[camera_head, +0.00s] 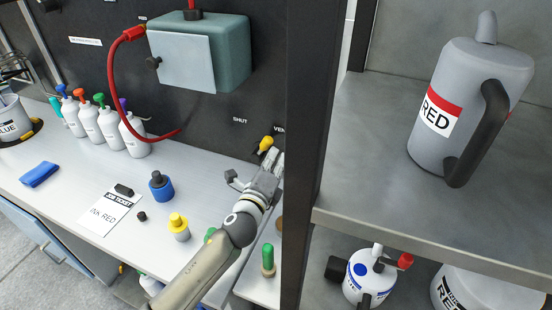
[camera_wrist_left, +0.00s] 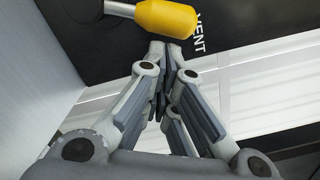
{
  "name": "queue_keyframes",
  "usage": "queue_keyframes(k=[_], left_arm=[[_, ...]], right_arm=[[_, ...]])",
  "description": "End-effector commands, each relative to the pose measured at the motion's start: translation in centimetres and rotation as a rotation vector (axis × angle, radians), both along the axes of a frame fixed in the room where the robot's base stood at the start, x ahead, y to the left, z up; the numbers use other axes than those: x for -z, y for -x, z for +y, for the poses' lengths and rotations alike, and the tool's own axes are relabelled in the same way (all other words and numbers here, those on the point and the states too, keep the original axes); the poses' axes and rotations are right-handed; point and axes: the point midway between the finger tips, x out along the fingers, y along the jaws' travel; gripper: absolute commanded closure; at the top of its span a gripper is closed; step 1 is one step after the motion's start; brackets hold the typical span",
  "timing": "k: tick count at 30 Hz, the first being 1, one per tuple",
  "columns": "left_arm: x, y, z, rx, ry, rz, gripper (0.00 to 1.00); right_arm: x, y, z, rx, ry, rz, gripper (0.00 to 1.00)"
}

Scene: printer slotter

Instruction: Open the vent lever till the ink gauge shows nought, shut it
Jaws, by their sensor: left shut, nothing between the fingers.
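The vent lever (camera_head: 266,143) has a yellow knob and stands out from the dark back panel. It lies between the SHUT label (camera_head: 240,121) and the partly covered VENT label (camera_head: 280,129). In the left wrist view the yellow knob (camera_wrist_left: 167,17) is at the top, beside the VENT lettering (camera_wrist_left: 199,32). My left gripper (camera_head: 277,160) is just below the knob; in the wrist view its fingers (camera_wrist_left: 164,52) are closed together and empty. Whether they touch the knob is unclear. I cannot make out an ink gauge. My right gripper is not in view.
A dark upright post (camera_head: 312,150) stands right of my left arm and hides part of the panel. A teal box (camera_head: 205,52) with a red hose (camera_head: 112,85) hangs at upper left. Bottles, a blue-based cap (camera_head: 161,188) and a yellow-capped jar (camera_head: 179,228) stand on the bench.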

Motion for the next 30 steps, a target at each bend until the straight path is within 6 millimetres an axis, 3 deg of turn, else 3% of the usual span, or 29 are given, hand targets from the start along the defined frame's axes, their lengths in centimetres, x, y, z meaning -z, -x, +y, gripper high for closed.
queue_keyframes(k=[30], left_arm=[[-0.86, -0.24, 0.48, -0.001, 0.1, 0.042, 1.0]], right_arm=[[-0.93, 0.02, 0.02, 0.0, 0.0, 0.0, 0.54]])
